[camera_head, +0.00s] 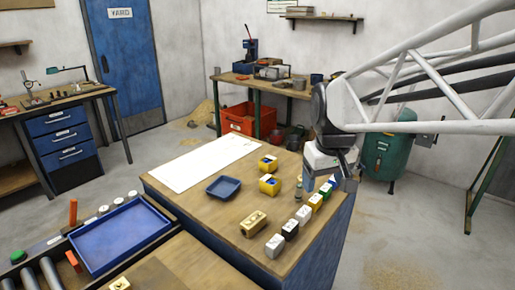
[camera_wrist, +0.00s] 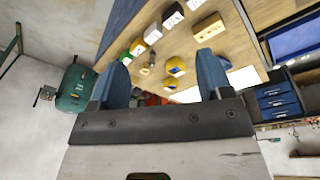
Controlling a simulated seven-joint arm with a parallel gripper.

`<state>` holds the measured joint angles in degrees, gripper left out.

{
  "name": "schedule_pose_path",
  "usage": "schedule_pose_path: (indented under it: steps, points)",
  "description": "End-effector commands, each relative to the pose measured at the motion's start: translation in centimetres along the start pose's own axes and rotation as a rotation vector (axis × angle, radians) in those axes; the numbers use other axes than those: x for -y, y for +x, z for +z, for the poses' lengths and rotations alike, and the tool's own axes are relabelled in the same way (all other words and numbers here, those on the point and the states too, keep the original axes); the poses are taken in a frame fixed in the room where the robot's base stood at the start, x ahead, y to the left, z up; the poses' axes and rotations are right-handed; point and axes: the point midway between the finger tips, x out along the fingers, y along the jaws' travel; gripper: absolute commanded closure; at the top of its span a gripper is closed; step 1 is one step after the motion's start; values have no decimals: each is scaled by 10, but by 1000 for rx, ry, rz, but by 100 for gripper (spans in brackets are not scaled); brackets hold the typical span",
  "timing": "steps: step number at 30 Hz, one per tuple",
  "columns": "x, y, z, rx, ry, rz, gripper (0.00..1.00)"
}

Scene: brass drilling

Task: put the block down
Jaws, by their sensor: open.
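My gripper (camera_head: 328,180) is at the right corner of the wooden workbench, its fingers spread; in the wrist view the two blue fingers (camera_wrist: 164,75) are apart with no block held between them. Near it a row of blocks runs along the bench edge: a green block (camera_head: 325,188), a yellow block (camera_head: 316,200), a white block (camera_head: 304,213), a black-and-white block (camera_head: 290,228) and another white block (camera_head: 275,245). A brass block with holes (camera_head: 253,223) lies left of the row. Which block is meant cannot be told.
A small upright cylinder (camera_head: 298,191) stands left of the gripper. A blue dish (camera_head: 223,187) and a white sheet (camera_head: 205,163) lie on the bench, with bare wood around them. A larger blue tray (camera_head: 120,238) lies at the left. A green tank (camera_head: 388,155) stands behind.

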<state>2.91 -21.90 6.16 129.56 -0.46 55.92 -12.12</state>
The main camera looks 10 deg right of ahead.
Motion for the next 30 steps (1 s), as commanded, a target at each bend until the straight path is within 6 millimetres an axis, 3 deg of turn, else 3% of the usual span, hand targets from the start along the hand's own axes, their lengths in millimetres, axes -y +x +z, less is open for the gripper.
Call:
schedule_pose_path:
  steps: [9,15,21,30]
  points:
    - [28,8,90,-31,101,1,28]
    - [41,18,133,-47,155,0,28]
    - [46,25,154,-54,182,-1,28]
    - [47,26,157,-54,186,-1,28]
